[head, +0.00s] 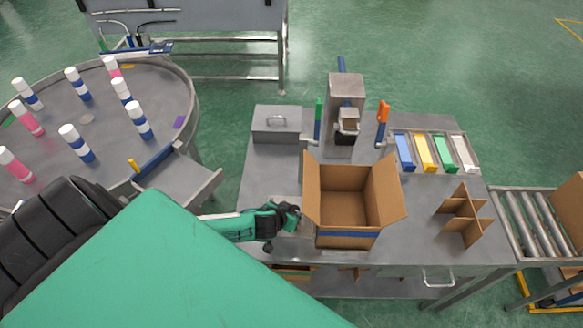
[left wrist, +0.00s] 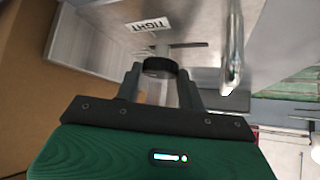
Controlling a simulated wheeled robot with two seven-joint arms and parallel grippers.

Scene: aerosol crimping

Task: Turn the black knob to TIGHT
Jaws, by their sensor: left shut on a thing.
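The black knob (left wrist: 159,67) sits between the fingertips of my left gripper (left wrist: 160,82) in the left wrist view, and the jaws are closed on its sides. A white label reading TIGHT (left wrist: 148,25) shows upside down on the grey metal face just beyond it. A thin dark bar or slot (left wrist: 188,45) lies between knob and label. In the head view my left gripper (head: 292,216) is low at the table's front, left of the open cardboard box; the knob is hidden there. My right gripper is not in view.
The open cardboard box (head: 343,238) stands close to the right of my left gripper. A metal press (head: 346,88) with green and orange handles stands behind it. A lidded grey box (head: 277,133) is at the back left. Cardboard dividers (head: 465,212) lie right.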

